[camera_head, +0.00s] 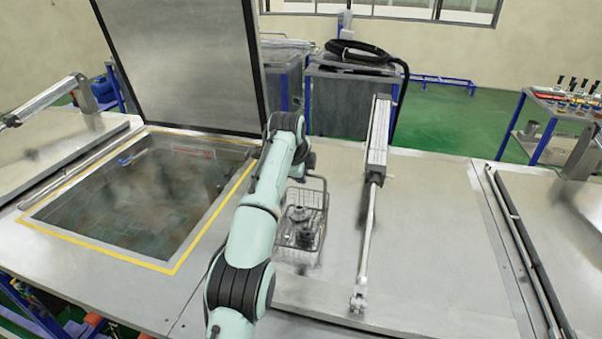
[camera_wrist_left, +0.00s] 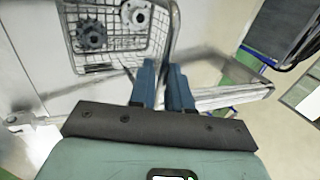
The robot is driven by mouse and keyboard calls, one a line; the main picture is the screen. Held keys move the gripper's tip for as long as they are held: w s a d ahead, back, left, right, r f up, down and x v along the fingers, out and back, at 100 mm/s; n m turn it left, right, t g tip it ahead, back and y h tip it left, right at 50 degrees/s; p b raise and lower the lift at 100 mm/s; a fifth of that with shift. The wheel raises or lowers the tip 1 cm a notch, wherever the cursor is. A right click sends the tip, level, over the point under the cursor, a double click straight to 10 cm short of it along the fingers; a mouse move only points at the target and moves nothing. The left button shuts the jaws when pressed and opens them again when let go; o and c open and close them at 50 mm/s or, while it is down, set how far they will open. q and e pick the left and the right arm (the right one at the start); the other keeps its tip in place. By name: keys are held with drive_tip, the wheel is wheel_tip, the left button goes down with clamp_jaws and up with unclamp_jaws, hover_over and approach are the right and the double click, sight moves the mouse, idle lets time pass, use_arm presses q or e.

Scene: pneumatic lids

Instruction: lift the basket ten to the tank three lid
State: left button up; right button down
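A wire basket (camera_head: 284,232) holding dark gear-like parts (camera_head: 303,222) is at the middle of the head view, over the closed grey lid (camera_head: 430,235) right of the open tank. A faint shadow lies below it; I cannot tell whether it touches the lid. The left wrist view shows the basket (camera_wrist_left: 112,22) with two gears and its curved handle (camera_wrist_left: 171,38). My left gripper (camera_wrist_left: 165,85) has its blue fingers close together around the handle. In the head view my arm hides most of this gripper. My right gripper is in neither view.
An open tank (camera_head: 50,235) with a yellow edge is at left, its raised lid (camera_head: 180,60) behind it. A pneumatic cylinder (camera_head: 377,145) with its rod stands right of the basket. More lids lie at both sides. A tool cart (camera_head: 560,110) is at back right.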

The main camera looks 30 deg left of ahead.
use_arm(q)
drive_tip(key=shift+o, duration=1.3)
drive_tip(key=shift+f, duration=0.1)
